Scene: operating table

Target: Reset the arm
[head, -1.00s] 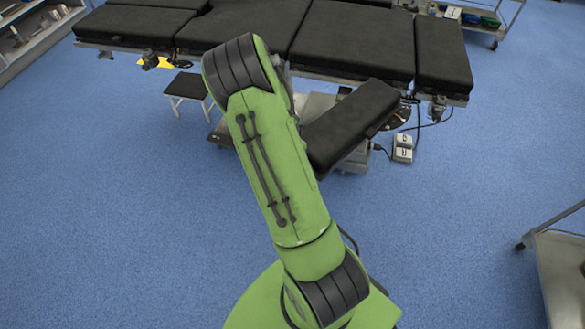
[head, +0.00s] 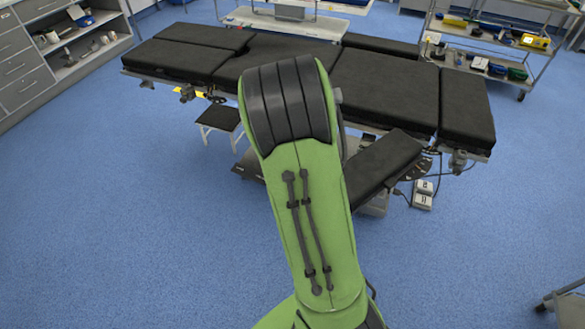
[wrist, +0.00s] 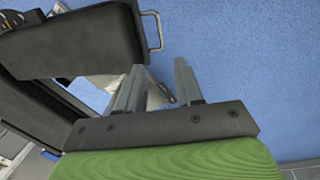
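My green arm rises through the middle of the head view, its dark banded joint in front of the operating table (head: 385,88). My gripper is hidden in the head view. In the wrist view my gripper (wrist: 157,80) shows two grey fingers standing apart, with nothing between them but the floor and part of the table's base behind. The black table pads (wrist: 90,42) are close by at the left of the wrist view.
A small black step stool (head: 219,118) stands left of my arm. White foot pedals (head: 423,194) lie on the floor at right. A trolley with several items (head: 490,62) stands at back right, shelves (head: 85,45) at back left. Blue floor (head: 120,240) is clear at left.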

